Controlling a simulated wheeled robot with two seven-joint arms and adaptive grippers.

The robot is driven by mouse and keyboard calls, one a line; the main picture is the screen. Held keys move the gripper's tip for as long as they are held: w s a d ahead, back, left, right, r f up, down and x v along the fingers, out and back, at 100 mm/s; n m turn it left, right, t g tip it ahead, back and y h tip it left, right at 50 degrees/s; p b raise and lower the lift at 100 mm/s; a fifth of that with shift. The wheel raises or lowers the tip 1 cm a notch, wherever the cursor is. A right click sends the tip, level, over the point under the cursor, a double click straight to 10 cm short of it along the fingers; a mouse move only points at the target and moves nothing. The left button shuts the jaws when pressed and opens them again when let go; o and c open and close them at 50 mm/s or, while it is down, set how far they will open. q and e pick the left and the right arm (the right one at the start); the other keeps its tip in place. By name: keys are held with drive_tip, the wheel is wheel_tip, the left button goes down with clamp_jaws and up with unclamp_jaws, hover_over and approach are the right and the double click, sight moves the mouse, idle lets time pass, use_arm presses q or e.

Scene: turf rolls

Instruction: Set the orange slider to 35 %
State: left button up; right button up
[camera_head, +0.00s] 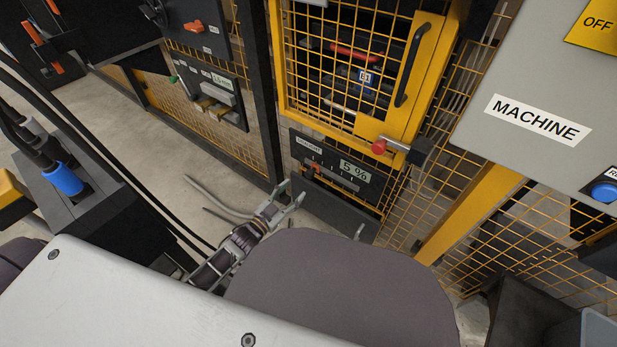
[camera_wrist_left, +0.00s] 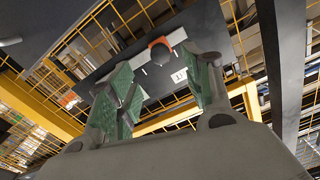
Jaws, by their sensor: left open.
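The orange slider (camera_head: 312,168) sits near the left end of its scale on a dark panel (camera_head: 357,203) below the yellow mesh door. The panel's display (camera_head: 355,172) reads 5 %. My left gripper (camera_head: 294,192) is open, in front of the panel and just below and left of the slider. In the left wrist view the slider's orange knob (camera_wrist_left: 159,50) shows beyond and between the open green-padded fingers (camera_wrist_left: 160,92). No contact can be seen. My right gripper does not show clearly in either view.
A red-knobbed latch (camera_head: 379,147) sticks out above the panel. Another panel with a lever (camera_head: 215,108) is on the left fence. A grey MACHINE cabinet (camera_head: 535,80) with a blue button (camera_head: 605,191) stands at right.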

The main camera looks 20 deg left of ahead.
sight(308, 176)
use_arm(q)
drive_tip(key=shift+b+x, duration=1.45)
drive_tip(key=shift+x, duration=2.5)
drive_tip(key=shift+b+x, duration=0.35)
drive_tip(key=shift+x, duration=0.65)
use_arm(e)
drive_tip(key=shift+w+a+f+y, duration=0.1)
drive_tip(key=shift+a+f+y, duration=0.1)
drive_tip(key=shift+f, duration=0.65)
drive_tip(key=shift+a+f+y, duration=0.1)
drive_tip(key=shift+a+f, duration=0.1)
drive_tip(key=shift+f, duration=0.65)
use_arm(q)
clamp_jaws()
